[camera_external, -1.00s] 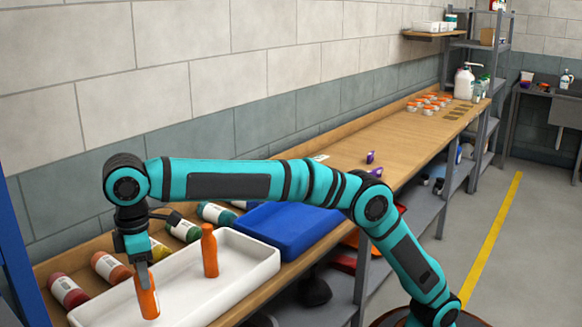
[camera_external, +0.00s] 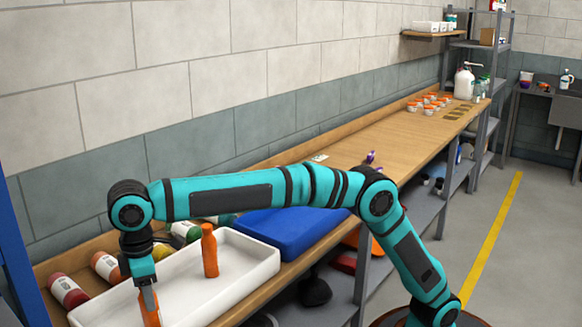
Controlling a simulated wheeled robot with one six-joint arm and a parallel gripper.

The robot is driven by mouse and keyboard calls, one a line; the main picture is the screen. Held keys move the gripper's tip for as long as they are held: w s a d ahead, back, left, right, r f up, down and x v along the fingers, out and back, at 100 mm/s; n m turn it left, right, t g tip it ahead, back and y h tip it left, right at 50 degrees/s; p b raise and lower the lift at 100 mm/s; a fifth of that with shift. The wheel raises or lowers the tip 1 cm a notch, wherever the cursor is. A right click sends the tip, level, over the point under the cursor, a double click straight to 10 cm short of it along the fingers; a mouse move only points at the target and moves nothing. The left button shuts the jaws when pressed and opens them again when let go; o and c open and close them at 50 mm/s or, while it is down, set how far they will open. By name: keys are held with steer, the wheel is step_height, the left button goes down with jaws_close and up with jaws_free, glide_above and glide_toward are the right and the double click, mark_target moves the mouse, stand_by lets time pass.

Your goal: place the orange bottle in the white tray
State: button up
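The white tray (camera_external: 245,268) lies on the wooden bench at the lower left. One orange bottle (camera_external: 209,252) stands upright in it. My gripper (camera_external: 146,290) points down over the tray's near left part, shut on a second orange bottle (camera_external: 151,312). That bottle is nearly upright, and its upper part is partly hidden by the fingers. I cannot tell whether its base touches the tray floor.
A blue tray (camera_external: 290,228) sits beside the white one, partly behind my arm. Several coloured bottles, including a red one (camera_external: 68,291), lie along the wall side. Several orange-lidded jars (camera_external: 428,105) stand far down the bench, where much of the wood (camera_external: 385,140) is bare.

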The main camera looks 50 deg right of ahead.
steer(key=shift+o, duration=0.5)
steer(key=shift+r, duration=0.1)
step_height(320, 180, up, 12)
stand_by(0.5)
